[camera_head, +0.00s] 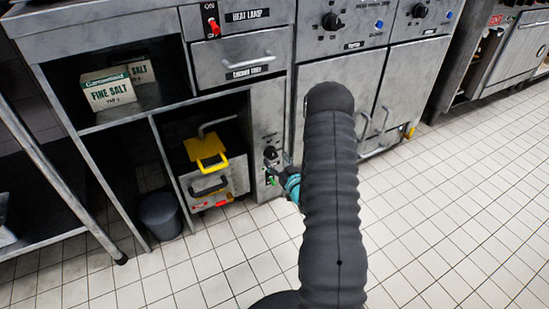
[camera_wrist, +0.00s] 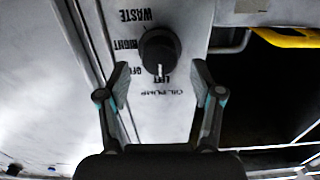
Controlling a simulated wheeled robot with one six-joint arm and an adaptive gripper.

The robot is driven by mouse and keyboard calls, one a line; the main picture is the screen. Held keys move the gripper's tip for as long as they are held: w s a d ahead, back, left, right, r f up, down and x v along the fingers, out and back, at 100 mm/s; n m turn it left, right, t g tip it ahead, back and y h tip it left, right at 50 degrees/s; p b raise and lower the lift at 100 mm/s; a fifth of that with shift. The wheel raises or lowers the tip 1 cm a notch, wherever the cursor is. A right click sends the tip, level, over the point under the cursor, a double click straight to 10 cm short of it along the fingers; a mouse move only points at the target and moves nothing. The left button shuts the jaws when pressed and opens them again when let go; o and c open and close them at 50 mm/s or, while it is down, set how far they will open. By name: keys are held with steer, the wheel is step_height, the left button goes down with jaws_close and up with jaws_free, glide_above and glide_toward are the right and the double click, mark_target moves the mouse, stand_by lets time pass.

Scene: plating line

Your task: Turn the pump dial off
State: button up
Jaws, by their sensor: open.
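The pump dial (camera_wrist: 158,46) is a round black knob on a grey panel labelled OIL PUMP, seen upside down in the wrist view. Labels WASTE, RIGHT, OFF and LEFT stand around it. Its pale pointer mark faces down in the picture, at the LEFT label. My gripper (camera_wrist: 161,75) is open, with one fingertip on each side of the dial's lower edge in the picture. Gaps show between fingertips and knob. In the head view, the dial (camera_head: 270,152) is on the narrow panel, with my gripper (camera_head: 273,172) close by and partly hidden by my arm.
A yellow-handled basket or tray (camera_head: 206,150) sits in the bay left of the panel. A grey bin (camera_head: 160,215) stands on the floor further left. Cabinet doors with handles (camera_head: 381,120) are to the right. The tiled floor (camera_head: 450,210) in front is clear.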

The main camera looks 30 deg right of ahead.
steer(key=shift+w, duration=0.95)
steer(key=c, duration=1.1)
